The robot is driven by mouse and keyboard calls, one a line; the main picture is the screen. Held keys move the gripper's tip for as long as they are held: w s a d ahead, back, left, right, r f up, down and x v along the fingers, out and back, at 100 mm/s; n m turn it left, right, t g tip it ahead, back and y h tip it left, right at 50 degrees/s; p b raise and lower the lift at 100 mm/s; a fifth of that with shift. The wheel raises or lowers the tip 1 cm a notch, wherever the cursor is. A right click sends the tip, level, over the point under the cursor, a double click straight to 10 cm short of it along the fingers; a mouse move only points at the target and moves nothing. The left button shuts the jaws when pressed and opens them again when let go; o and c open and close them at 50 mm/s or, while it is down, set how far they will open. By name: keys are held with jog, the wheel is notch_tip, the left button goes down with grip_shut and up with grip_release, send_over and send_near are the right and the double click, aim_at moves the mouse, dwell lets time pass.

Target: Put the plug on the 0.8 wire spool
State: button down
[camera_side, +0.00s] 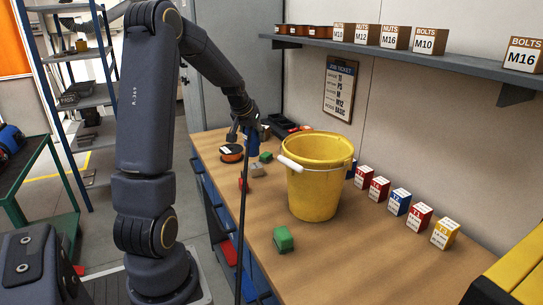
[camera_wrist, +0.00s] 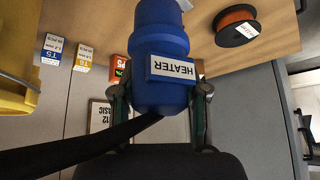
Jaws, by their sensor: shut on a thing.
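My gripper (camera_side: 250,122) is shut on a blue plug (camera_side: 253,146) above the far part of the workbench. The wrist view shows the plug (camera_wrist: 162,35) between my two fingers (camera_wrist: 162,92). It has a white label reading HEATER, and a thick black cable runs from it to the lower left. The wire spool (camera_side: 231,153), with orange wire between black flanges, lies flat on the bench beside my gripper, to its left in the side view. The wrist view shows the spool (camera_wrist: 236,25) at the upper right, apart from the plug. Its pale label is too small to read.
A yellow bucket (camera_side: 318,190) stands mid-bench, right of my gripper. Green blocks (camera_side: 284,239) (camera_side: 265,157), a grey block (camera_side: 257,170) and a red piece (camera_side: 244,184) lie on the bench (camera_side: 355,265). Several small labelled boxes (camera_side: 399,201) line the wall. The cable hangs over the front edge.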

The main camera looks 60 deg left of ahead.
jog(key=s+a+r+n+g+y, duration=0.1)
jog(key=s+a+r+n+g, duration=0.15)
jog(key=s+a, duration=0.3)
jog(key=s+a+r+n+g+y, duration=0.1)
jog(key=s+a+r+n, duration=0.1)
jog(key=s+a+n, duration=0.4)
jog(key=m, duration=0.3)
send_over(226, 151)
jog(key=shift+n+t, duration=0.25)
jog(key=shift+d+f, duration=0.2)
jog(key=shift+f, duration=6.05)
jog(key=shift+f, duration=0.1)
jog(key=c, duration=0.6)
grip_release()
jog(key=shift+f, duration=0.1)
